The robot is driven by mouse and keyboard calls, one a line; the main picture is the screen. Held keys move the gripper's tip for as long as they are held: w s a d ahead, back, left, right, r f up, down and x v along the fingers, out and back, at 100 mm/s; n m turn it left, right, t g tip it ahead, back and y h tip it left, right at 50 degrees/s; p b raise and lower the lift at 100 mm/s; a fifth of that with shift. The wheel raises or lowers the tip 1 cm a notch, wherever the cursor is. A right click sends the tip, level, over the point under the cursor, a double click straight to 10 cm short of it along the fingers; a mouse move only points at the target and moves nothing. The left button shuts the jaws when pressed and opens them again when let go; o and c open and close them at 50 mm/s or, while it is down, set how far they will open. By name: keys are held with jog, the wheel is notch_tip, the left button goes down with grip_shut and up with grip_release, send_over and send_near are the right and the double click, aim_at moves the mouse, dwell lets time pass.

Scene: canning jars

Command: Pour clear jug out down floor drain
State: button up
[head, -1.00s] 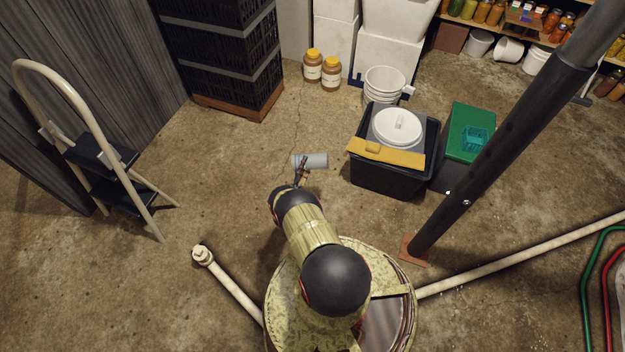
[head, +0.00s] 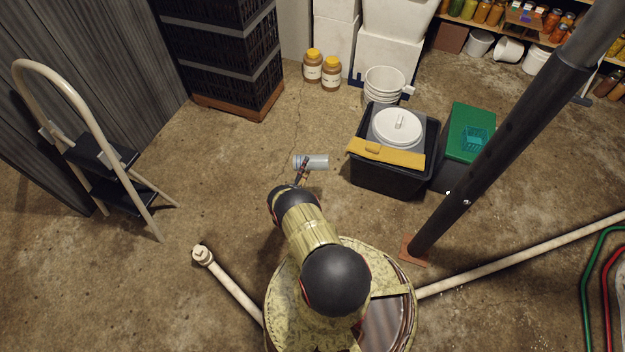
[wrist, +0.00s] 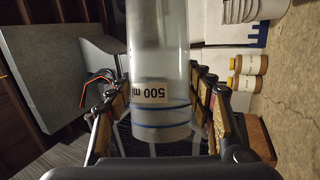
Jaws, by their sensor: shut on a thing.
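The clear jug (head: 314,162) is a cylinder held on its side above the concrete floor in the head view, its long axis running left to right. In the wrist view the clear jug (wrist: 160,60) fills the middle, with blue rings and an upside-down "500 ml" label; its upper end runs out of frame. My gripper (wrist: 158,95) is shut on the jug, with fingers on both sides of it. In the head view my gripper (head: 302,171) is small and partly hidden behind my arm. I cannot make out a floor drain or any liquid leaving the jug.
A black tub (head: 385,178) with a white-lidded container stands just right of the jug. A dark post (head: 470,185) and a pale pipe (head: 520,255) are farther right. A step stool (head: 100,160) is at left, black crates (head: 225,50) behind. Floor left of the jug is clear.

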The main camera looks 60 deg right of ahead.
notch_tip(320, 180, down, 6)
jog(key=s+d+m+g+y, duration=0.1)
jog(key=s+m+g+y, duration=0.1)
jog(key=m, duration=0.7)
jog(key=g+y, duration=0.1)
jog(key=y, duration=0.1)
jog(key=shift+s+d+r+m+y+p, duration=0.2)
jog(key=shift+s+m+y+p, duration=0.1)
jog(key=shift+m+p, duration=0.1)
notch_tip(320, 180, down, 6)
jog(key=w+a+m+t+y, duration=0.1)
jog(key=w+m+t+y, duration=0.1)
jog(key=m+y, duration=0.2)
jog(key=shift+w+a+f+m+t+y+p, duration=0.15)
jog(key=shift+w+f+m+t+y+p, duration=0.2)
jog(key=shift+m, duration=1.15)
jog(key=shift+s+r, duration=0.15)
